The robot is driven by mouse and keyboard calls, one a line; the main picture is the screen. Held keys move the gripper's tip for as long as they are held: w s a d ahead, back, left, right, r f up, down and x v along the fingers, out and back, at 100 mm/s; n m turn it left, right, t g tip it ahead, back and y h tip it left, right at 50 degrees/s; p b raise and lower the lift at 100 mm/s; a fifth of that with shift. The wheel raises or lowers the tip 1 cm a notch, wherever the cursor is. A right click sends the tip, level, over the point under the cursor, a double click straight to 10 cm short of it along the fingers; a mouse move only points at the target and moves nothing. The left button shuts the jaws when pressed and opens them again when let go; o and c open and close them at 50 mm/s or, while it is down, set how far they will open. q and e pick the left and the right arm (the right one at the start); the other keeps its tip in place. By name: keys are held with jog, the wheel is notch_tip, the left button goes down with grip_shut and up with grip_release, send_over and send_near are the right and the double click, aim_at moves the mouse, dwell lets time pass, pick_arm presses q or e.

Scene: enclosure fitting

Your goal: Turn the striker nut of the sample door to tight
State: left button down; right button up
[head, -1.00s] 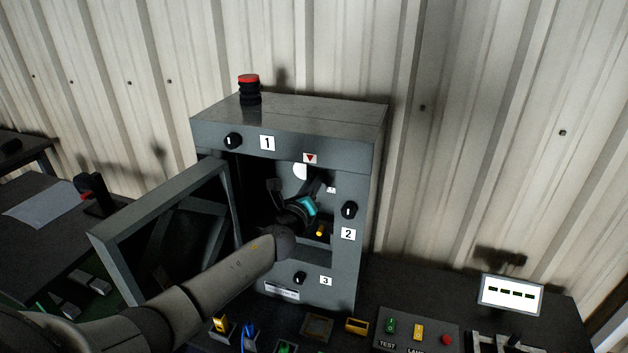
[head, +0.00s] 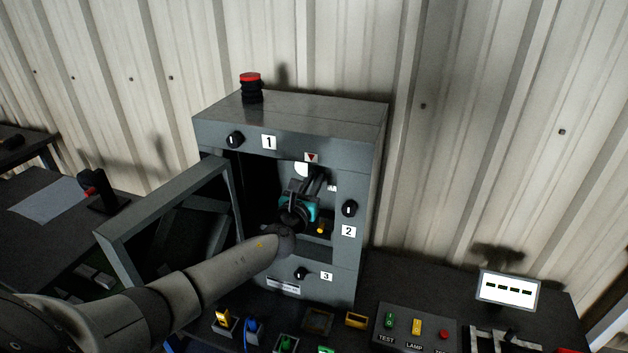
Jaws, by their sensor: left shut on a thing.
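The grey enclosure (head: 285,113) stands on the bench with its sample door (head: 165,198) swung open to the left. My left gripper (head: 314,177) reaches into the opening, below a red triangle mark (head: 312,157). Its fingers point up and away and are shut on a small part there, which I take for the striker nut; the fingers and gripper body hide it. A pale round disc (head: 301,169) shows just left of the fingertips. How far the nut is turned cannot be seen. My right gripper is not in view.
Black knobs sit by labels 1 (head: 269,142), 2 (head: 349,231) and 3 (head: 326,277). A red-topped button (head: 250,88) stands on the enclosure. Small coloured parts and a switch box (head: 415,330) are in front; a display (head: 508,290) is at right.

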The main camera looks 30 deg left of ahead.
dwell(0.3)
pick_arm(q)
jog(key=c, duration=0.9)
grip_release()
jog(key=shift+o, duration=0.2)
jog(key=p+v, duration=0.1)
jog(key=v, duration=1.4)
jog(key=shift+s, duration=0.15)
